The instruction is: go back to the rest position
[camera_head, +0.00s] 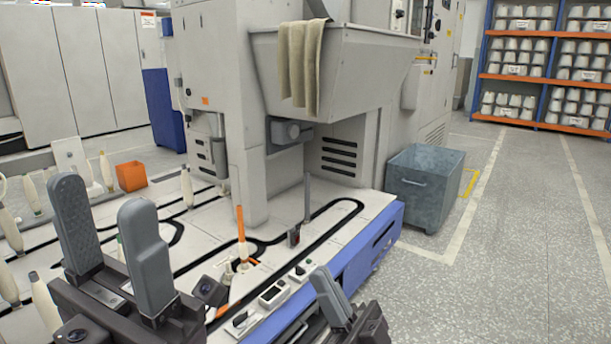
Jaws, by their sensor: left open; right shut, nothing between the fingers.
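My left gripper (108,232) is in the lower left of the head view, large and close to the camera. Its two grey fingers point up and stand apart with nothing between them. My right gripper (330,297) is at the bottom middle, in front of the blue-edged side of the machine table. Its grey fingers are together and hold nothing. Both grippers are clear of the things on the table, as far as this view shows. The rest of both arms is mostly out of view.
The white machine table (330,222) carries black tracks, several bobbins, an orange box (131,176) and an orange rod (241,222). A large grey machine (235,120) rises behind. A grey bin (424,188) stands on the floor at right. Open floor lies further right, with shelves (545,78) behind.

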